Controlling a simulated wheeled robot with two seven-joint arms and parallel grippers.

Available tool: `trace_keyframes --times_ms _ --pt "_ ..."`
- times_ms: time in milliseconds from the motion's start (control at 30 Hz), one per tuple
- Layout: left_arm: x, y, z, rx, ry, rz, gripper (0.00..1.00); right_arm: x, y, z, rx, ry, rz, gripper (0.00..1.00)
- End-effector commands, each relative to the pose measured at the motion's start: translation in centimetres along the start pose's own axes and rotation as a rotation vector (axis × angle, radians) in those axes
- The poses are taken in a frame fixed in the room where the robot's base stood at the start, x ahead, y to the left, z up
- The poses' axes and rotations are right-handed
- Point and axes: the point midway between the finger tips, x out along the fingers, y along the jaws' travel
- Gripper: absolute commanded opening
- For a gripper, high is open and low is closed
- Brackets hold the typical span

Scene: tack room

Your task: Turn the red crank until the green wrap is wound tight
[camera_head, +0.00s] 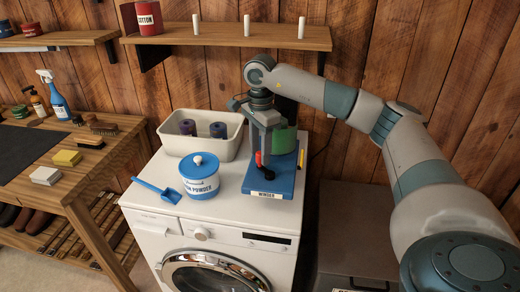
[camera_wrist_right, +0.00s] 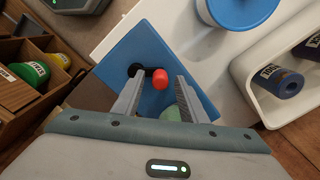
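The winder (camera_head: 275,183) is a blue base labelled WINDER on top of the white washing machine. The green wrap (camera_head: 285,140) is a roll at its back, partly hidden behind my right gripper. It also shows in the wrist view as a small green patch (camera_wrist_right: 172,114) between the fingers. The crank's red knob (camera_head: 258,158) sits on a black arm; the wrist view shows this red knob (camera_wrist_right: 160,79) between the fingertips, with gaps beside it. My right gripper (camera_head: 265,160) is open, pointing down over the crank. My left gripper is out of view.
A wooden shelf (camera_head: 230,38) hangs above. A workbench (camera_head: 115,148) with brushes and bottles is at left.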

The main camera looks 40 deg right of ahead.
Motion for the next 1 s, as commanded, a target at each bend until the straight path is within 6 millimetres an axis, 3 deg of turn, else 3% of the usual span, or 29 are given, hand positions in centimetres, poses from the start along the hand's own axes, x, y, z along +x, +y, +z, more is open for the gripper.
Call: trace_keyframes --times_ms 133,300,833,1000 --pt "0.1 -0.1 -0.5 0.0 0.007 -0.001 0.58 0.0 0.0 0.0 0.0 0.0 0.0 0.39" --pt "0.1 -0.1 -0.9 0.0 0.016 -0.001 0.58 0.0 0.0 0.0 0.0 0.0 0.0 0.0" --pt "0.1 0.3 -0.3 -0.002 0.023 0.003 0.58 0.1 -0.1 -0.4 0.083 0.0 0.0 0.0" --pt "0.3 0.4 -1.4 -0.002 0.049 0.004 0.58 0.1 -0.1 -0.8 0.183 0.0 -0.001 0.0"
